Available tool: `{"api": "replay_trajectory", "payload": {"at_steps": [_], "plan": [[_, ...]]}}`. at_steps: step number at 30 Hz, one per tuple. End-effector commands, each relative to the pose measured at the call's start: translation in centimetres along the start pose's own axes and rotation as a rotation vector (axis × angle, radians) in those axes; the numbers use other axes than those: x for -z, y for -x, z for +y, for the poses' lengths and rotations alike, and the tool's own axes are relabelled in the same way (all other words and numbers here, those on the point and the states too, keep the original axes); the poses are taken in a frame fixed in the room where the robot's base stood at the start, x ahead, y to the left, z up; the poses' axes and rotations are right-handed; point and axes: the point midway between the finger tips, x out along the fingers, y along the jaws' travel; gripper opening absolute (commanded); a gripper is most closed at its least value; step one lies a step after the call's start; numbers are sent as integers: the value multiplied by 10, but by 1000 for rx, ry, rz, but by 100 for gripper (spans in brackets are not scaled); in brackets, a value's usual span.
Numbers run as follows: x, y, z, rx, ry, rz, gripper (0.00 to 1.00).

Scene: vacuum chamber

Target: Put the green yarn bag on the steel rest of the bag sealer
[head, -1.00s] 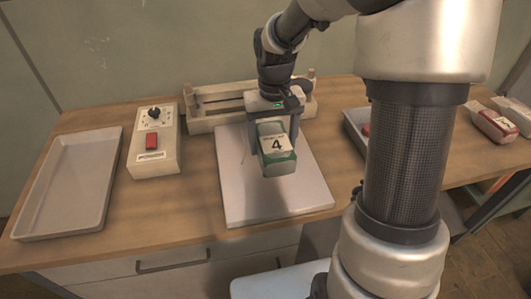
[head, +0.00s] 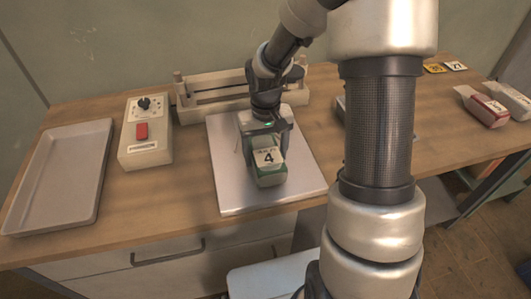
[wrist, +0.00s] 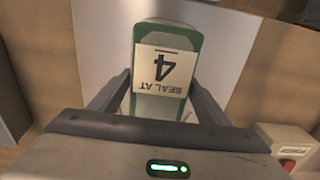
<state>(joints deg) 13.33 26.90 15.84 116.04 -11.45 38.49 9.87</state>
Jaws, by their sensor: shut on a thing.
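The green yarn bag (head: 270,176) has a white label reading 4. My gripper (head: 262,160) is shut on it, over the pale steel rest (head: 227,186) in front of the bag sealer (head: 215,93). In the head view I cannot tell whether the bag touches the rest or is just above it. In the wrist view, the bag (wrist: 165,70) lies between the two fingers (wrist: 158,97), its label reading "SEAL AT 4" upside down. The rest (wrist: 225,50) shows as a pale surface behind it.
A control box (head: 146,150) with a dial and a red button stands left of the rest. An empty grey tray (head: 60,180) lies at the far left. Red bags (head: 484,106) and yellow and white number tags (head: 434,68) are at the right. My arm hides part of the table.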

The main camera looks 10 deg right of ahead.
Motion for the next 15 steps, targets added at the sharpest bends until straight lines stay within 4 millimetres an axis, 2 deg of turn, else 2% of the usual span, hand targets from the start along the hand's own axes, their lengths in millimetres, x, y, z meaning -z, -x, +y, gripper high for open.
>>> {"api": "replay_trajectory", "payload": {"at_steps": [1, 2, 5, 15], "plan": [[0, -3, 0, 0, 0, 1, 38], [0, -2, 0, 0, 0, 0, 74], [0, -2, 0, 0, 0, 0, 89], [0, 3, 0, 0, 0, 0, 89]]}}
